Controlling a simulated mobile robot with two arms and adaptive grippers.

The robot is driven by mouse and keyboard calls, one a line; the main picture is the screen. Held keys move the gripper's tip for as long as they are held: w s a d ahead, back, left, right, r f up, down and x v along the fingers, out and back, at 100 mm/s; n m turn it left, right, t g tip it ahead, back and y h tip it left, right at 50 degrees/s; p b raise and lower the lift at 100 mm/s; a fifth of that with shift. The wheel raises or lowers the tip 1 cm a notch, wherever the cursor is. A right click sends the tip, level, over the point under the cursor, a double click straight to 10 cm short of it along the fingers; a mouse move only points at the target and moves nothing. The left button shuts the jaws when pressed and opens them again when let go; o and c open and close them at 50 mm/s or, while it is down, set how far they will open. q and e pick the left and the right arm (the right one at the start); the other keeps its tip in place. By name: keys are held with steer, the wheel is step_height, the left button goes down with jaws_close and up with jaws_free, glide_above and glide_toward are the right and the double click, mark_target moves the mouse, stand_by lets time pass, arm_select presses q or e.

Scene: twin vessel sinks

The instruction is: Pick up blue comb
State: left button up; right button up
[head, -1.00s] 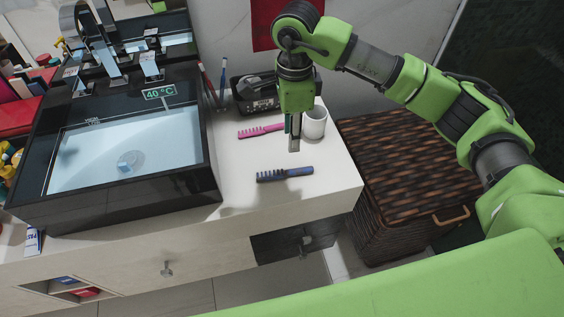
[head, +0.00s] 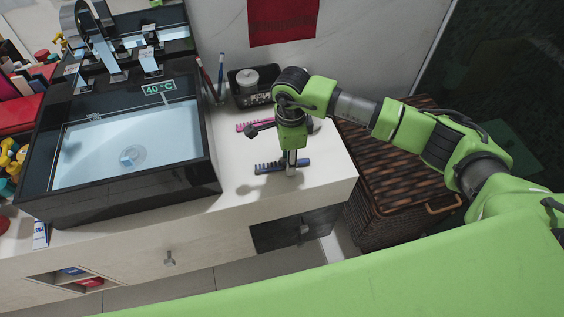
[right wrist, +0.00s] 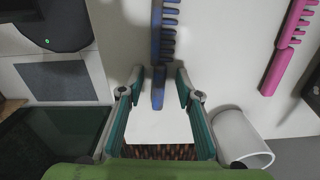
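The blue comb (head: 270,167) lies on the white counter to the right of the sink, its dark handle toward the right. My right gripper (head: 291,170) is over the comb's handle end, pointing down. In the right wrist view the blue comb (right wrist: 162,45) runs down from the top, and its handle end is between the spread fingers of my right gripper (right wrist: 160,88). The fingers are apart, one on each side, and do not appear to touch the comb. My left gripper is not in view.
A pink comb (head: 252,125) lies behind the blue one; it also shows in the right wrist view (right wrist: 285,50). A black basket (head: 245,97) is at the back, the black sink (head: 200,178) at left, a wicker hamper (head: 385,205) at right.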

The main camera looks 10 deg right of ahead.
jaws_close()
